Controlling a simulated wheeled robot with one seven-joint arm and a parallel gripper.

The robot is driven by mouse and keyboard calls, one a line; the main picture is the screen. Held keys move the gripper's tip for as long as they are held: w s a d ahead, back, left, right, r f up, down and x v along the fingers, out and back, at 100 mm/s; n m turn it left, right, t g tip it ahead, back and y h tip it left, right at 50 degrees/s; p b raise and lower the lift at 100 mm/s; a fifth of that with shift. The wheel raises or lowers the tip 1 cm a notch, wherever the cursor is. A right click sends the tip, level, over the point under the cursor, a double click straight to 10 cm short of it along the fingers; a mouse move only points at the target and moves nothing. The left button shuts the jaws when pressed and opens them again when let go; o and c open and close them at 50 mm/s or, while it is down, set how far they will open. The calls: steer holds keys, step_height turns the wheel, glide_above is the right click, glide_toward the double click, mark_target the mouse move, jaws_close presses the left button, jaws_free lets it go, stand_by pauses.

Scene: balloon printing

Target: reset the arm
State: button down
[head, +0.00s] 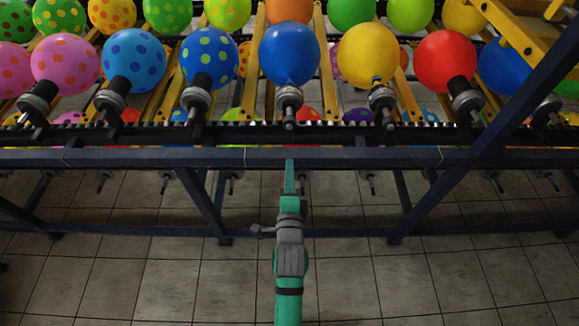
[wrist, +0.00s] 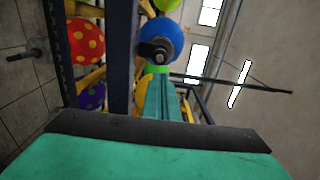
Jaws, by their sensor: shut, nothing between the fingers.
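My arm and gripper (head: 289,168) are teal-green and point away from me, low in the middle of the head view. The two fingers lie together, shut and empty, and appear in front of the machine's dark front rail (head: 370,158). In the wrist view the shut fingers (wrist: 164,98) show in the middle, above a dark-edged green part of my own. A plain blue balloon (head: 290,52) on a dark holder is beyond the fingertips; a blue balloon also shows in the wrist view (wrist: 170,32). My gripper touches no balloon that I can see.
Balloons stand in rows on holders, including a yellow one (head: 368,54), a red one (head: 446,58) and a spotted pink one (head: 64,64). A dark diagonal beam (head: 520,80) crosses at right. Tiled floor (head: 400,285) in front is clear.

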stand_by(0.4)
steer(key=s+f+n+g, duration=0.1)
steer(key=s+n, duration=0.8)
steer(key=s, duration=0.9)
steer(key=s+f+n+g, duration=0.1)
steer(key=s+f+n, duration=0.3)
steer(key=s+n, duration=0.5)
steer(key=s, duration=0.9)
steer(key=shift+s+f, duration=0.15)
steer(key=shift+f, duration=0.1)
steer(key=shift+a, duration=0.15)
